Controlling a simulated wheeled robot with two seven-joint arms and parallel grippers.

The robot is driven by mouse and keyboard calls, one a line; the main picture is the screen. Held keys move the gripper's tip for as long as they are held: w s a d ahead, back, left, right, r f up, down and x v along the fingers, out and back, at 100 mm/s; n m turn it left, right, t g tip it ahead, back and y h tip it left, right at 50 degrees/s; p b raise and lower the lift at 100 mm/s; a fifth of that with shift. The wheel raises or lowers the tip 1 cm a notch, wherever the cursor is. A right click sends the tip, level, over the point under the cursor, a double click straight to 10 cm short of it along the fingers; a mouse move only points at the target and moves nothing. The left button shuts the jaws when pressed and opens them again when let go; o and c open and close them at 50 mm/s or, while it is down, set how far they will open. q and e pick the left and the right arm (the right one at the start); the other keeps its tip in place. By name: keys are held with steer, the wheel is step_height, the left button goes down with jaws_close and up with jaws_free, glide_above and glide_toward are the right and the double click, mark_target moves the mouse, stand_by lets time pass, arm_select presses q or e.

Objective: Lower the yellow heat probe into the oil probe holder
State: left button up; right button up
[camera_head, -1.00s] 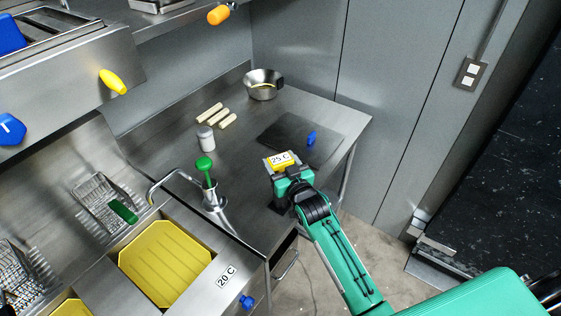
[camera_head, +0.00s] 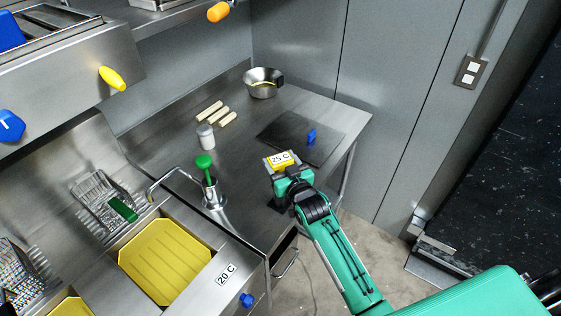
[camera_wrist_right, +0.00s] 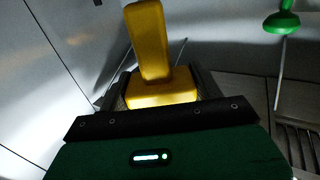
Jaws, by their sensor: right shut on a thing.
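The yellow heat probe (camera_head: 281,163) has a white label reading 25 C and is held by my right gripper (camera_head: 283,168), above the right part of the steel counter. In the right wrist view, the yellow probe (camera_wrist_right: 150,55) stands up between the fingers of the right gripper (camera_wrist_right: 160,95). A metal cup (camera_head: 215,198) at the counter's front, left of my gripper, holds a green-handled tool (camera_head: 205,165); I cannot tell for sure that it is the oil probe holder. My left gripper is not in view.
A fryer with yellow oil (camera_head: 165,262) and a 20 C label stands at the lower left. On the counter (camera_head: 180,160) are a shaker (camera_head: 206,138), pale sticks (camera_head: 209,111), a steel bowl (camera_head: 263,83) and a dark board (camera_head: 290,138) with a blue item.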

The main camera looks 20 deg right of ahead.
steer(key=o, duration=1)
steer(key=shift+f, duration=0.15)
steer(key=s+d+b, duration=0.2)
steer(key=s+b, duration=0.3)
steer(key=s, duration=0.8)
steer(key=shift+s, duration=0.35)
